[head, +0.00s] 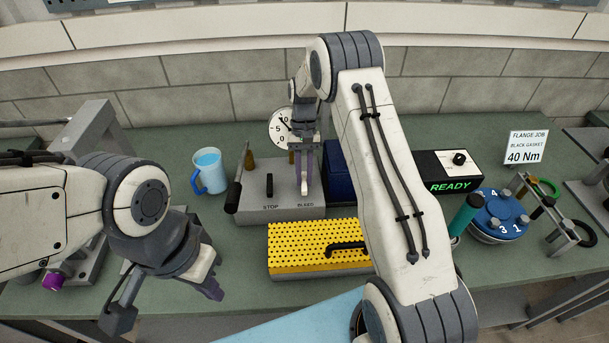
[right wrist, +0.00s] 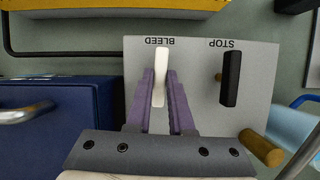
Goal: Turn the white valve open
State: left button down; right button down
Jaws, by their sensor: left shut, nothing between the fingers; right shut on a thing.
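The white valve handle (head: 304,187) stands over the word BLEED on a grey panel block (head: 290,207). In the right wrist view, the white handle (right wrist: 160,62) lies between the purple fingers of my right gripper (right wrist: 161,90), which is shut on it. In the head view my right gripper (head: 304,170) reaches down onto the handle from above. The black STOP handle (right wrist: 231,78) is beside it, apart from the fingers; it also shows in the head view (head: 269,184). My left gripper (head: 212,289) is shut and empty, low at the left.
A dial gauge (head: 281,128) stands behind the panel. A blue mug (head: 211,172) is left of it and a dark blue box (head: 338,170) right. A yellow perforated block (head: 310,240) lies in front. A READY box (head: 448,172) and blue carousel (head: 497,212) are further right.

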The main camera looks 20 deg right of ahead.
jog(key=shift+n, duration=0.5)
jog(key=c, duration=0.8)
grip_release()
jog(key=shift+r, duration=0.1)
jog(key=shift+w+r, duration=0.25)
jog(key=shift+r, duration=0.05)
jog(key=b+v, duration=0.2)
jog(key=v, duration=0.7)
jog(key=shift+r+b, duration=0.35)
